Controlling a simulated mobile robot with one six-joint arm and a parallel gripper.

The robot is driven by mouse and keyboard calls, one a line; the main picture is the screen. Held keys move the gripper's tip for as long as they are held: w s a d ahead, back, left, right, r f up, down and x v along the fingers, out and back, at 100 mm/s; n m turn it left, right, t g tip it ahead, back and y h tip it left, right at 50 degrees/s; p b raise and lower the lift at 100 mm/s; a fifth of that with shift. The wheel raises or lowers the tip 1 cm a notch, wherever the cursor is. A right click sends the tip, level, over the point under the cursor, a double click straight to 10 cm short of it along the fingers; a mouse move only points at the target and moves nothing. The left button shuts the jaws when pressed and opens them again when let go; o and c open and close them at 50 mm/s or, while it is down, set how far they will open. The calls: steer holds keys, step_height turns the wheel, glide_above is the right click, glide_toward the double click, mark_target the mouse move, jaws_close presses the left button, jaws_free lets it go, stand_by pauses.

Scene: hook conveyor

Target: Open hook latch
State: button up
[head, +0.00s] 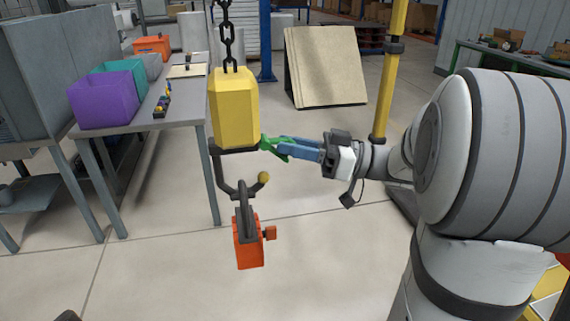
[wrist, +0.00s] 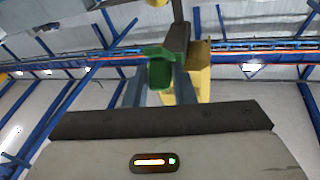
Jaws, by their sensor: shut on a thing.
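A yellow block (head: 233,108) hangs from a dark chain (head: 228,35). A green piece (head: 270,145), seemingly the latch, is at the block's lower right side. My gripper (head: 284,147) comes from the right, its blue fingers shut on the green piece. In the wrist view the green piece (wrist: 159,70) sits between the fingers, with the yellow block (wrist: 196,75) behind it. The exact contact is partly hidden.
An orange item (head: 248,245) with a dark handle hangs low at the hook. A table (head: 190,118) to the left holds a purple bin (head: 104,100), a teal bin and small items. A yellow post (head: 388,75) stands behind my gripper. The floor below is clear.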

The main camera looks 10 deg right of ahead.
steer(key=shift+s+a+f+m+t+y+b, duration=0.15)
steer(key=shift+f+m+t+y+b, duration=0.4)
steer(key=shift+f+y+b, duration=1.3)
steer(key=shift+r+h+b, duration=0.6)
steer(key=shift+r+h, duration=0.05)
steer(key=shift+r, duration=0.05)
steer(key=shift+d+r+n+g+h, duration=0.25)
steer(key=shift+r+g+h, duration=0.05)
steer(key=shift+r+h, duration=0.25)
steer(key=shift+d+r+n+g+h, duration=0.2)
steer(key=shift+r+g+h, duration=0.05)
steer(key=shift+r+h, duration=0.25)
steer(key=shift+r, duration=0.1)
step_height(320, 180, up, 2)
steer(key=shift+d+r+n+g+h, duration=0.1)
steer(key=shift+n+g+h, duration=0.4)
steer(key=shift+h, duration=0.75)
